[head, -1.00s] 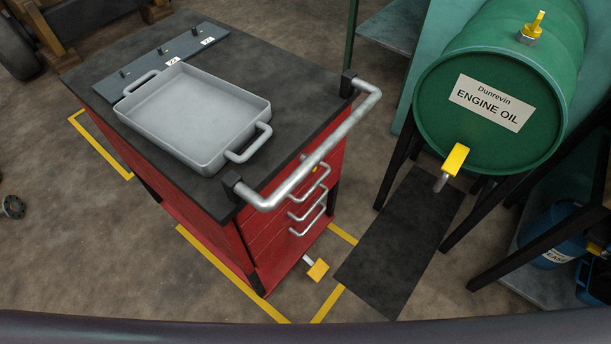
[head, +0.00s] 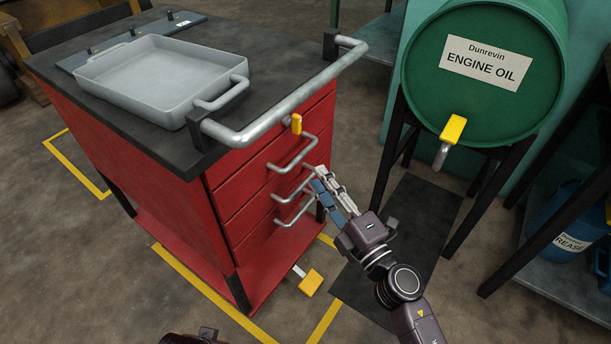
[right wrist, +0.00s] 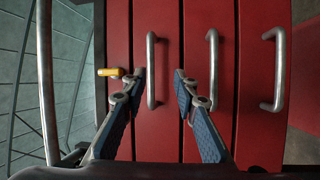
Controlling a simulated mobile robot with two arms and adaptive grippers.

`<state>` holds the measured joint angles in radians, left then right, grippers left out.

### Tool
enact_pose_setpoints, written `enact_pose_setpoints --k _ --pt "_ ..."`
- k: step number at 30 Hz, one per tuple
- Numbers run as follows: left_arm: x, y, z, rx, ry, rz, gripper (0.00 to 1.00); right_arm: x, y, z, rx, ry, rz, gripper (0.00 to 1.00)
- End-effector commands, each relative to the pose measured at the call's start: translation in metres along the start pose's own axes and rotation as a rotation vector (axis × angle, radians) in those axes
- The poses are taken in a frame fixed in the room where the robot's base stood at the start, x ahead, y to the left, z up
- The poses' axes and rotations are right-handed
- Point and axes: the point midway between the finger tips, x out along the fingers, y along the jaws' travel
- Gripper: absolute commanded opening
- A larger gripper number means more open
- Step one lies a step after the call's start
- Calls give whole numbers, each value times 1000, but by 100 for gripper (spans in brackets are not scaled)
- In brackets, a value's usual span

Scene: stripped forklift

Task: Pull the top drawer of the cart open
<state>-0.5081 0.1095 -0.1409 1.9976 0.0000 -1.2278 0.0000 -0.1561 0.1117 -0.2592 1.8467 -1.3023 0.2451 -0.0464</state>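The red cart (head: 165,180) stands left of centre with its drawers shut. Its top drawer (head: 235,173) has a grey bar handle (head: 290,166), just below a yellow catch (head: 296,123). My right gripper (head: 315,176) is at the drawer fronts, close to the right end of the top handle. In the right wrist view the picture is turned sideways. There the open fingers (right wrist: 158,82) stand on either side of the top handle (right wrist: 151,70), with no visible grip on it. Of my left arm, only a dark part shows at the bottom edge; its fingers are hidden.
A push bar (head: 285,100) juts out above the drawers. A grey tray (head: 160,80) sits on the cart top. A yellow pedal (head: 311,282) sticks out low in front. A green oil drum (head: 485,70) on a dark stand is to the right.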

Motion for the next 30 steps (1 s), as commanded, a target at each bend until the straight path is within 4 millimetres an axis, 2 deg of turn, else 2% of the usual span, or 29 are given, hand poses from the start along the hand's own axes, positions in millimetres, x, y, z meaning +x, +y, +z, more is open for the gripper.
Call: enact_pose_setpoints --k 5,18,23,30 --pt "-5 -1 -2 -1 3 -1 40 8 16 -9 -54 26 31 27" --pt "9 0 3 1 -4 0 40 71 17 -10 -50 24 29 27" --pt "10 0 3 1 -4 1 40 79 16 -10 -50 24 27 27" --pt "10 1 4 1 -5 1 40 80 16 -10 -49 23 27 27"
